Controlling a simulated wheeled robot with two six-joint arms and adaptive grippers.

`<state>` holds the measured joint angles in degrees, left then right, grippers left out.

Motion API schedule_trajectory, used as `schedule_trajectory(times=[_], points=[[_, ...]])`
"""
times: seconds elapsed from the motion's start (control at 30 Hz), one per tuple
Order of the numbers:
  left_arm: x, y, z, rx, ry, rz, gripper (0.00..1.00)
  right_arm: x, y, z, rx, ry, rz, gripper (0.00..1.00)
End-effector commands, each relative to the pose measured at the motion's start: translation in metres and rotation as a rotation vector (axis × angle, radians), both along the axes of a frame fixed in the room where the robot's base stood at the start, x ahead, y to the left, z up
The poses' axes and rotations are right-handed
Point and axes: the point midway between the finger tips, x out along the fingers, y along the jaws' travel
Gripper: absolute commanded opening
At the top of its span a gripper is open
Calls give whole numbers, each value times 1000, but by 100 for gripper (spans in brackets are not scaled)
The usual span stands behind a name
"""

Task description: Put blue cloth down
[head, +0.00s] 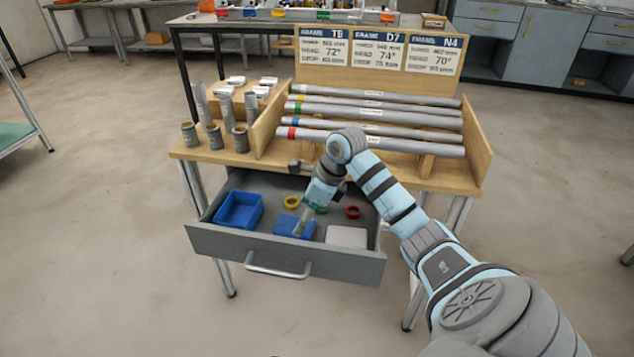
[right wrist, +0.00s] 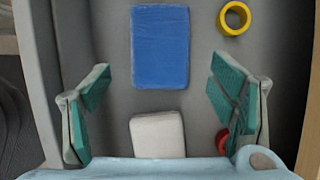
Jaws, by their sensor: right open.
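The blue cloth (head: 285,225) lies flat as a folded rectangle on the floor of the open grey drawer (head: 300,262). It also shows whole in the right wrist view (right wrist: 160,47). My right gripper (head: 304,222) is over the drawer; in the head view it overlaps the right part of the cloth. The blue cloth lies apart from both fingers. My left gripper is in neither view.
A white folded cloth (head: 346,236) lies right of the blue one. A blue bin (head: 238,210) stands at the drawer's left. Yellow (head: 291,202), green (head: 322,210) and red (head: 353,212) rings lie behind. Tubes rest on the bench (head: 215,155) above.

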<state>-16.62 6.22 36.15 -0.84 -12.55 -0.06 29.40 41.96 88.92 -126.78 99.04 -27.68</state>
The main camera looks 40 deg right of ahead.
Motion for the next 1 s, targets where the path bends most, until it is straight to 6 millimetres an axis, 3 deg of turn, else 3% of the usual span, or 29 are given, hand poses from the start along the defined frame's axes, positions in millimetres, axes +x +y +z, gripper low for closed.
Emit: schedule_trajectory(times=[0.03, 0.1, 0.3, 0.53, 1.0], points=[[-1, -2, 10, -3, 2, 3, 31, -5, -5, 21, -6, -2, 0, 78], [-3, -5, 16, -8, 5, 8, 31, -12, -10, 41, -5, -3, 0, 78], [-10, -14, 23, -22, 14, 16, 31, -28, -18, 80, -2, -1, -1, 78], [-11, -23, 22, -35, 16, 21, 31, -31, -19, 87, 0, -1, 1, 78], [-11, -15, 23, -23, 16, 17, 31, -31, -19, 87, 0, -1, 1, 78]])
